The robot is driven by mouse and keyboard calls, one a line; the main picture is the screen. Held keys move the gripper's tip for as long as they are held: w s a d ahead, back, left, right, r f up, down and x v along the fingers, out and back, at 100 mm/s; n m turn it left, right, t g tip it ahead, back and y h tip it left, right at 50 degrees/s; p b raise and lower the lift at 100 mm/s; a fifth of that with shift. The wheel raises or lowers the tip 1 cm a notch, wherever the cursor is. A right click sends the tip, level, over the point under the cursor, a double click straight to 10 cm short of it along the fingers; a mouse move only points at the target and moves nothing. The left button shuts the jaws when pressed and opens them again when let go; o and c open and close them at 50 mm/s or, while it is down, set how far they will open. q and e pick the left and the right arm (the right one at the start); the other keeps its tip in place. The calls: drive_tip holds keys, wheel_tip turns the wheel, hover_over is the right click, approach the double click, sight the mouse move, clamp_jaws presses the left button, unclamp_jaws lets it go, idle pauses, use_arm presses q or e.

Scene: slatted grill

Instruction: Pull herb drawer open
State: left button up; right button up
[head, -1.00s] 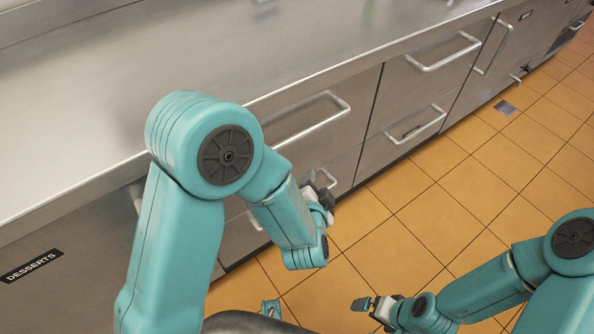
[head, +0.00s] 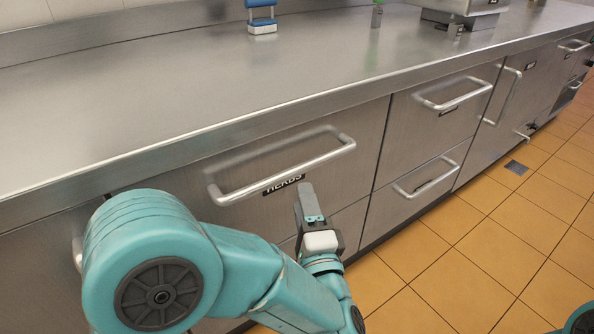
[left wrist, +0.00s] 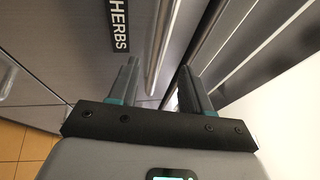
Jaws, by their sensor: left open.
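The herb drawer (head: 350,170) is a steel front with a black HERBS label (head: 283,184) and a long silver bar handle (head: 285,172). It looks shut. My left gripper (head: 307,188) is in front of the drawer, just below the right part of the handle. In the left wrist view my left gripper (left wrist: 159,68) is open, its two fingers apart. The handle (left wrist: 164,35) runs lengthwise and appears between the fingers; I cannot tell whether they touch it. The HERBS label (left wrist: 120,25) lies left of it. My right gripper is out of view.
The steel counter (head: 130,100) overhangs the drawers. Another drawer handle (head: 455,95) and a lower handle (head: 425,180) are to the right. A blue-and-white item (head: 262,18) stands on the counter.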

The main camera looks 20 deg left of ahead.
sight(296, 172)
use_arm(q)
drive_tip(key=x, duration=0.8)
drive_tip(key=shift+w+a, duration=0.1)
drive_tip(key=shift+w, duration=0.05)
clamp_jaws()
